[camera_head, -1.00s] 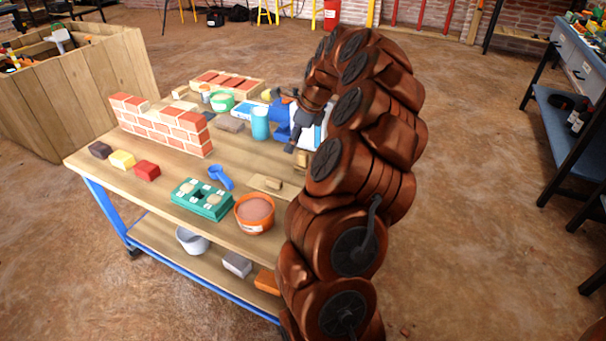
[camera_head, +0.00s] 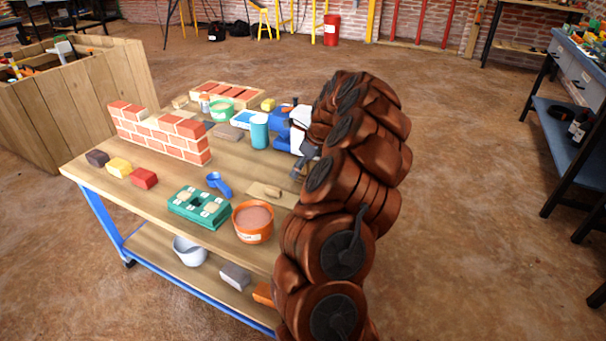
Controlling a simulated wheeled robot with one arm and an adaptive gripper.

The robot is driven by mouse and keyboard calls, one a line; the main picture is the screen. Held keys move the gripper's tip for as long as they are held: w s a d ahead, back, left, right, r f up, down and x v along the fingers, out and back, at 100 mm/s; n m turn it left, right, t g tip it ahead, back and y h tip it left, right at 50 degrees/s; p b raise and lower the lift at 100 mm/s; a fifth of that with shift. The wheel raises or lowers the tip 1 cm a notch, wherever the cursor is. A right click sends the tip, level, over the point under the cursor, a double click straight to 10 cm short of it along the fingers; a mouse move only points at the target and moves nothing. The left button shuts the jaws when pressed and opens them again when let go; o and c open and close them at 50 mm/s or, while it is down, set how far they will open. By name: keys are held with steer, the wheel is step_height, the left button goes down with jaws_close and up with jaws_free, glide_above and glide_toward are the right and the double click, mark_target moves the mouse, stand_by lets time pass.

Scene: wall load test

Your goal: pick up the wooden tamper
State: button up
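A flat wooden piece with a small raised grip (camera_head: 268,191) lies on the workbench, left of my arm and behind the orange bucket. I cannot tell whether it is the wooden tamper; no other clear tamper shows. My gripper (camera_head: 299,168) is grey and small in the view, low over the right part of the bench, just behind and right of that wooden piece. My arm covers part of it and the bench beyond. Its fingers are too small to show whether they are open or shut.
The workbench (camera_head: 130,194) holds a small brick wall (camera_head: 160,137), a teal mould (camera_head: 199,206), a blue scoop (camera_head: 219,184), an orange bucket (camera_head: 253,222), a cyan cup (camera_head: 259,131) and a blue-and-white machine (camera_head: 284,128). Coloured blocks line the left front edge.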

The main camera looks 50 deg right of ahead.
steer(key=shift+w+f, duration=0.2)
steer(key=shift+f, duration=0.35)
steer(key=shift+c, duration=0.2)
steer(key=c, duration=1.2)
